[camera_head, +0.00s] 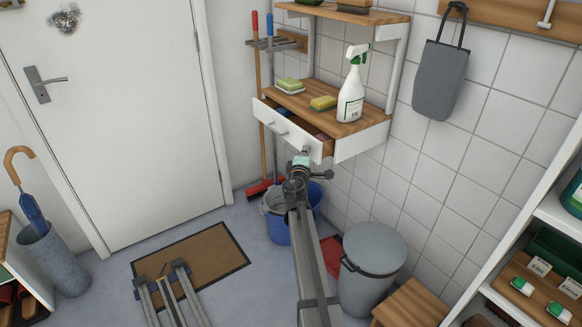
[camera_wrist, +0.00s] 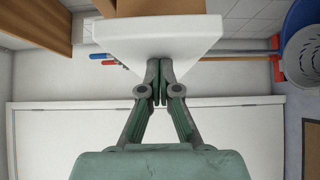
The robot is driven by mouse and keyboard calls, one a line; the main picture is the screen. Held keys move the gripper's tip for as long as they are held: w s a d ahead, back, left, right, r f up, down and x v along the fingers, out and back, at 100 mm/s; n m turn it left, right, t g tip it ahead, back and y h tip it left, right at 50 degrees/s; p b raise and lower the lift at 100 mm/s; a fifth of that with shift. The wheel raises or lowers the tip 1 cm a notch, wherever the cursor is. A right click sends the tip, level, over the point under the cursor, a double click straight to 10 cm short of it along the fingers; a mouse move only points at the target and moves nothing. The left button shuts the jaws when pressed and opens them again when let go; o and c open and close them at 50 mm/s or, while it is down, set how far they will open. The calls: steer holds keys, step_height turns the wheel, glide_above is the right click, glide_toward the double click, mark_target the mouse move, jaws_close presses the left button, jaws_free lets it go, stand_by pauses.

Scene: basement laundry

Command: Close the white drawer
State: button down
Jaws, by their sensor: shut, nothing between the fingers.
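The white drawer (camera_head: 292,140) sits under a wooden shelf and stands partly open. Its white front has a bar handle, and blue and reddish items show inside. My gripper (camera_head: 304,152) is at the right end of the drawer front, away from the handle. In the wrist view my gripper (camera_wrist: 160,65) has its two fingers together with nothing between them. Their tips are at the edge of a white panel, the drawer front (camera_wrist: 160,35); I cannot tell for sure whether they touch it.
On the shelf (camera_head: 330,122) above stand a spray bottle (camera_head: 351,90) and sponges (camera_head: 324,103). A broom (camera_head: 258,100) leans left of the drawer. A bucket (camera_head: 275,220) and a grey bin (camera_head: 372,262) stand on the floor below. A white door (camera_head: 120,120) is at the left.

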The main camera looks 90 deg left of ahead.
steer(key=w+a, duration=0.1)
steer(key=w, duration=0.1)
steer(key=w+a+b, duration=0.2)
steer(key=w, duration=0.1)
steer(key=shift+w+a, duration=0.2)
steer(key=shift+w, duration=0.1)
steer(key=shift+w+a+r, duration=0.1)
steer(key=shift+w, duration=0.1)
steer(key=shift+w+r, duration=0.1)
